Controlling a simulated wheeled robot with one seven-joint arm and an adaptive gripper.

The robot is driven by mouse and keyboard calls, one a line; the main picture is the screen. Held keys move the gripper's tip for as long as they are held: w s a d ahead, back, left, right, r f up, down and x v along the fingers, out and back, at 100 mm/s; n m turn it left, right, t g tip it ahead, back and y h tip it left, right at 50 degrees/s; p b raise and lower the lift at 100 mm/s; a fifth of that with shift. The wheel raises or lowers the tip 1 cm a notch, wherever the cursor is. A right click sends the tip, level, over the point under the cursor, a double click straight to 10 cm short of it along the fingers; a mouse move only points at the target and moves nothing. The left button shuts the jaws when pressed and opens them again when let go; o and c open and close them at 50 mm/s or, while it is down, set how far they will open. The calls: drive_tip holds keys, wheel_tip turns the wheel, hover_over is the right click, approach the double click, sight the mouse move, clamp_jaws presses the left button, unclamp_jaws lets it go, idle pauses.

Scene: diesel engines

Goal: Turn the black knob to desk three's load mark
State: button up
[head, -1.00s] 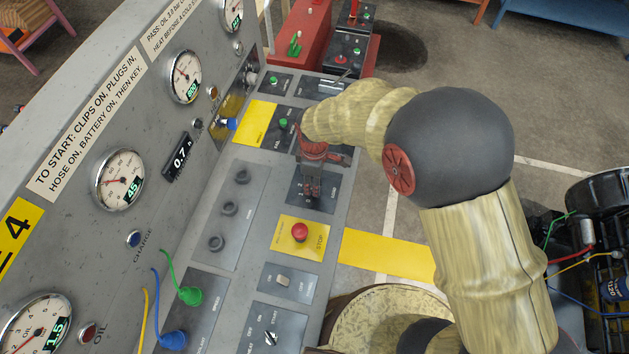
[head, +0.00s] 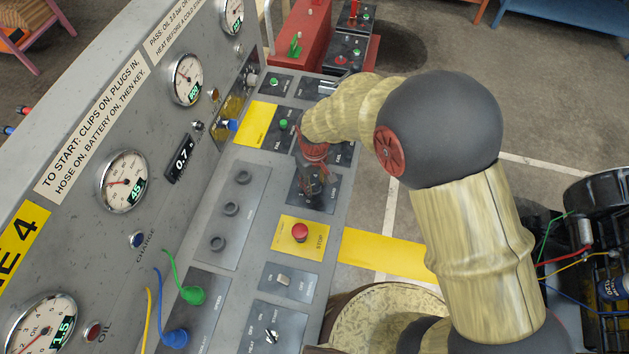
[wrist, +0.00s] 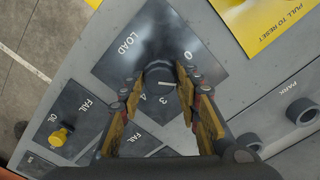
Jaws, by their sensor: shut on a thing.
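The black knob (wrist: 158,76) sits on a dark plate marked LOAD (wrist: 127,42) in the wrist view. Marks 0, 3 and 4 are legible around it; others are hidden behind a finger. Its white pointer line points right and slightly down in that view, between the 0 and the 3, toward the right finger. My gripper (wrist: 160,84) has one finger on each side of the knob and is shut on it. In the head view my gripper (head: 313,184) comes down on the LOAD plate (head: 331,200) and hides the knob.
A red STOP button (head: 300,231) stands close in front of the plate. Green buttons (head: 283,124) and FAIL plates lie behind. Black sockets (head: 231,208) are to the left. Gauges (head: 123,181) line the upright panel, with a yellow sign ending in "E 4" (head: 20,243).

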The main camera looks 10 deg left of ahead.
sight(314, 184)
drive_tip(key=m, duration=0.3)
drive_tip(key=shift+m, duration=0.3)
drive_tip(key=shift+m+p, duration=0.35)
drive_tip(key=shift+m, duration=1.35)
drive_tip(key=o, duration=1.2)
drive_tip(key=shift+c, duration=0.2)
wheel_tip(314, 184, up, 12)
